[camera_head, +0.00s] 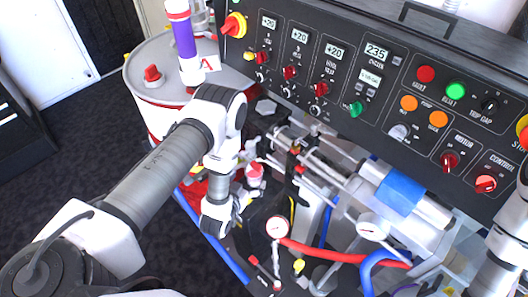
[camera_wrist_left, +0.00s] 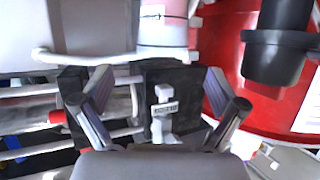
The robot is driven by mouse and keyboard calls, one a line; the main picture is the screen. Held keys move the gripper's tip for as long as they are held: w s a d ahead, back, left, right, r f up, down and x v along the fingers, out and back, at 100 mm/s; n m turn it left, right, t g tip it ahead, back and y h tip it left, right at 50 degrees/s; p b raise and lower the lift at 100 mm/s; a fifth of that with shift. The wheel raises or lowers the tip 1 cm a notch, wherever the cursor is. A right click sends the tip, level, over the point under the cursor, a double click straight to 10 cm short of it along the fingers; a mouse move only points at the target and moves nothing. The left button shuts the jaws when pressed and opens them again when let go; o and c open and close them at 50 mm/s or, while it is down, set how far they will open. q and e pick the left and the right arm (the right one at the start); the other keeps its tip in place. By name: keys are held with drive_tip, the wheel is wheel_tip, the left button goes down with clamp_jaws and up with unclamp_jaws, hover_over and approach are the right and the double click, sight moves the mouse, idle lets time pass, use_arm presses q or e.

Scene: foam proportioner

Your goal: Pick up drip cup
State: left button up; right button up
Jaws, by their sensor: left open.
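My left gripper (camera_wrist_left: 160,82) is open in the left wrist view, its two dark fingers spread apart with nothing held between them. My right gripper is out of view; only part of my right arm shows.
A control panel (camera_head: 375,75) with knobs and buttons spans the upper right. A drum (camera_head: 160,75) with a purple-and-white cylinder (camera_head: 185,38) on top stands behind my left arm. Pipes, gauges (camera_head: 277,229) and a red hose (camera_head: 335,254) crowd the front. Dark floor is clear at left.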

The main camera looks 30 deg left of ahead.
sight(254, 171)
use_arm(q)
drive_tip(key=w+b, duration=0.1)
drive_tip(key=f+b, duration=0.1)
drive_tip(key=b, duration=0.1)
drive_tip(key=shift+w+a+f, duration=0.1)
drive_tip(key=shift+w+a, duration=0.3)
drive_tip(key=x, duration=0.1)
drive_tip(key=b+x, duration=0.1)
drive_tip(key=x, duration=0.2)
drive_tip(key=shift+w+d+f+b, duration=0.1)
drive_tip(key=shift+w+d+b, duration=0.05)
drive_tip(key=shift+d+b, duration=0.15)
drive_tip(key=shift+a, duration=0.15)
drive_tip(key=shift+s+r, duration=0.2)
drive_tip(key=shift+r, duration=0.05)
drive_tip(key=c, duration=1)
drive_tip(key=shift+c, duration=1.4)
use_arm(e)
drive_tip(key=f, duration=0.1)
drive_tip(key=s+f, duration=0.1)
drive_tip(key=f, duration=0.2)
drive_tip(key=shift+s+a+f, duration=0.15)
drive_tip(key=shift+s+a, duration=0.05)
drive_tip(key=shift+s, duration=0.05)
